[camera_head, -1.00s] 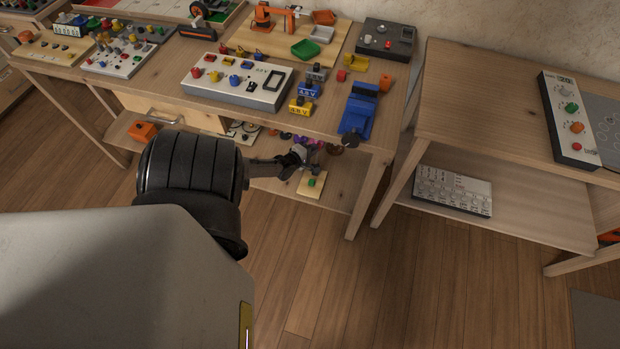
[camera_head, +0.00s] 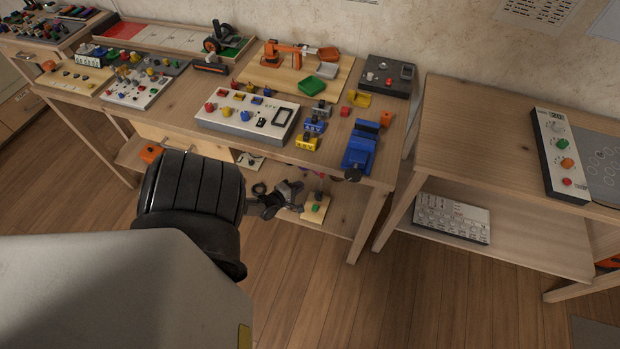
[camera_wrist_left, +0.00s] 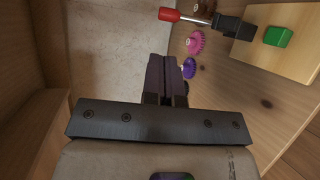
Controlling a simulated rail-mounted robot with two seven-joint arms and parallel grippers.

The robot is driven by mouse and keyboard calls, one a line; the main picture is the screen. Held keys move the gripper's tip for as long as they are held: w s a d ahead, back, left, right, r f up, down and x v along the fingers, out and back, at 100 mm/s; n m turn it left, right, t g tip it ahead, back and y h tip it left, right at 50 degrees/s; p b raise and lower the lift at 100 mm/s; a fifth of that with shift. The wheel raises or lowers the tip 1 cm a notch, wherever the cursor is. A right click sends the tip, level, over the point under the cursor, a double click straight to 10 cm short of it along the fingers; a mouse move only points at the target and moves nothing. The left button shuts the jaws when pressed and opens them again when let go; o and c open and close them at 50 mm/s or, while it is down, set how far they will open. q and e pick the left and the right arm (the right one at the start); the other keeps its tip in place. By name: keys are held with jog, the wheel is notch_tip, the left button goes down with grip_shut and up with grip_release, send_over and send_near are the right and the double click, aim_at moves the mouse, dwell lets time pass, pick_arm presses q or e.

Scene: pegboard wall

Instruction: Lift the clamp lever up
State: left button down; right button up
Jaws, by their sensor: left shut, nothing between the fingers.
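In the left wrist view, the clamp's red-tipped lever (camera_wrist_left: 187,18) sticks out sideways to the left from a dark clamp body (camera_wrist_left: 234,27). The clamp is on a pale wooden board (camera_wrist_left: 285,45) with a green block (camera_wrist_left: 277,36). In the head view the board (camera_head: 316,213) lies on the low shelf under the workbench; the clamp there is too small and partly covered to make out. My left gripper (camera_head: 295,192) is just left of the board. In the wrist view its dark fingers (camera_wrist_left: 161,60) are shut and empty, apart from the lever. My right gripper is not in view.
A pink gear (camera_wrist_left: 195,43) and a purple gear (camera_wrist_left: 189,68) lie between my fingers and the board. The workbench top (camera_head: 185,85) overhangs the shelf, with a blue vise (camera_head: 360,148) near its front edge. Bare floor (camera_head: 300,290) lies in front.

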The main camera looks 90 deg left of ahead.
pick_arm(q)
jog(key=p+v, duration=0.1)
jog(key=v, duration=0.2)
jog(key=shift+s+d+r, duration=0.2)
jog(key=shift+s, duration=0.05)
dwell(0.6)
